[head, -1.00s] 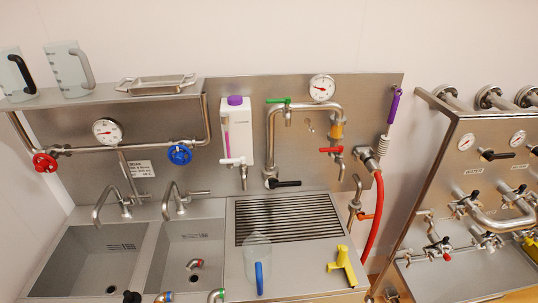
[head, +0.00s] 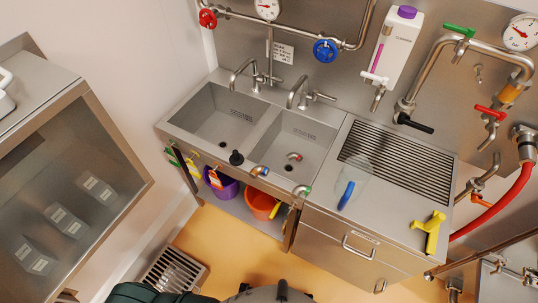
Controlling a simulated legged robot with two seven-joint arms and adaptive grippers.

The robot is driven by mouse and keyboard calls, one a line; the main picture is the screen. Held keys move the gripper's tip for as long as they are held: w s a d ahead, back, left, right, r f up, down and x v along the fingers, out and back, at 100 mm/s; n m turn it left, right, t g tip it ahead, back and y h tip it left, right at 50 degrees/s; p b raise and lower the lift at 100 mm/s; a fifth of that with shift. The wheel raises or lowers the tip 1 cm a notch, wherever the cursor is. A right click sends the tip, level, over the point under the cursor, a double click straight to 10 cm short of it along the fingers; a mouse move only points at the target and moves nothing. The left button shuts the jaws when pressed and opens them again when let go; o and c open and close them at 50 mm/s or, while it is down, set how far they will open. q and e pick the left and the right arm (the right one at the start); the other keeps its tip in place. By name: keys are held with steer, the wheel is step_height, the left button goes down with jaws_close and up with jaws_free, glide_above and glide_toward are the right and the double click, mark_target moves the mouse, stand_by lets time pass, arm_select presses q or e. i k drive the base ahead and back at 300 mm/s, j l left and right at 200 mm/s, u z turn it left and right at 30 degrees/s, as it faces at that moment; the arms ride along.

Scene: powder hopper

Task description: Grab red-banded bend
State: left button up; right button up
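A small metal pipe bend with a red band (head: 294,157) lies on the floor of the right sink basin (head: 318,150), toward its front. A bend with a blue band (head: 259,171) sits on the sink's front edge. A bend with a green band (head: 302,191) sits further right along the same edge. Neither of my grippers shows in the head view, so their state and distance from the bends cannot be seen.
Two taps (head: 300,92) reach over the basins. Purple (head: 224,184) and orange (head: 262,203) buckets sit below. A floor grate (head: 174,273) lies front left.

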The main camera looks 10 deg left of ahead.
mark_target(295, 156)
steer(key=k+l+z, duration=0.1)
steer(key=k+z, duration=0.3)
steer(key=k+l+z, duration=0.2)
steer(key=z, duration=0.2)
steer(key=k+l+z, duration=0.25)
steer(key=z, duration=0.2)
